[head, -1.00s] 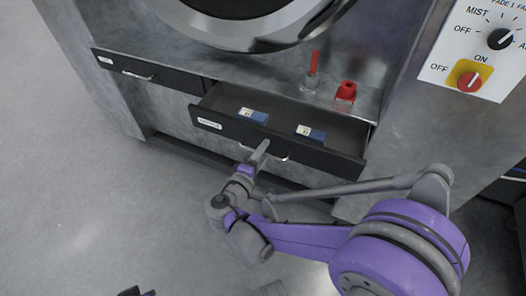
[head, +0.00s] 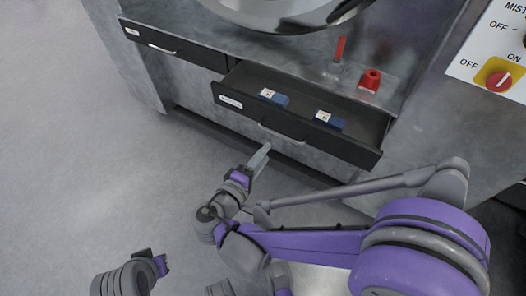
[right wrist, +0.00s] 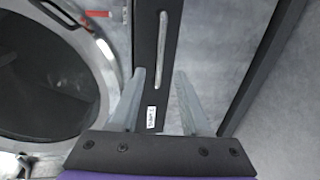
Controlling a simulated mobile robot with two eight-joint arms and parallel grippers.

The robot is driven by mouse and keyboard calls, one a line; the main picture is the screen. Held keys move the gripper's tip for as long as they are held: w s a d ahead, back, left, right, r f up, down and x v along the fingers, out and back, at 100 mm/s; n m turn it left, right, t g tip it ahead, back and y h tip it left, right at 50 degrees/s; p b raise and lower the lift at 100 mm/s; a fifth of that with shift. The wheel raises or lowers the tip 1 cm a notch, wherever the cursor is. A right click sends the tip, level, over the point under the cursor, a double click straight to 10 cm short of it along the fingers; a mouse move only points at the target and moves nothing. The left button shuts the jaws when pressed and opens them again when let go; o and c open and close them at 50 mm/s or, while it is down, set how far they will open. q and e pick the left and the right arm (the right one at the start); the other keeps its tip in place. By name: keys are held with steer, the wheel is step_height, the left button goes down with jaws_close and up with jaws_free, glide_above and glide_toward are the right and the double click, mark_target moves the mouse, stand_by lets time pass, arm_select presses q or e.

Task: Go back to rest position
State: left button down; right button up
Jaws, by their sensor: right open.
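My right gripper (head: 262,158) is open and empty in the head view, in front of and below the open drawer (head: 300,137), clear of its handle. In the right wrist view its two fingers (right wrist: 160,78) are spread, with a dark drawer front (right wrist: 144,45), its metal handle (right wrist: 163,48) and a white label beyond them. The drawer holds two small blue-and-white boxes, one left (head: 273,97) and one right (head: 329,120). Part of my left arm shows at the bottom left, with a dark and purple end (head: 160,264); its fingers are not clear.
A closed drawer (head: 175,48) is at the left of the open one. A red lever (head: 340,48) and a red cap (head: 370,80) are on the ledge above. The control panel (head: 490,60) is at the upper right. Open grey floor (head: 80,170) lies at the left.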

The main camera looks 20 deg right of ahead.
steer(key=s+d+f+m+g+y, duration=0.3)
steer(key=s+d+f+g+y, duration=0.2)
steer(key=s+d+f, duration=0.15)
steer(key=s+a+m+y, duration=0.3)
steer(key=s+m+y, duration=0.2)
steer(key=s+y, duration=0.25)
arm_select(q)
step_height(320, 180, up, 18)
steer(key=w+p, duration=0.2)
steer(key=p, duration=1.3)
steer(key=shift+t+p, duration=0.4)
arm_select(e)
step_height(320, 180, up, 17)
steer(key=w, duration=0.1)
steer(key=shift+w+d+f+h, duration=0.2)
steer(key=shift+w+h, duration=0.1)
steer(key=shift+h, duration=0.05)
arm_select(q)
steer(key=shift+s+f, duration=0.1)
steer(key=shift+s, duration=0.05)
arm_select(e)
steer(key=shift+s, duration=0.15)
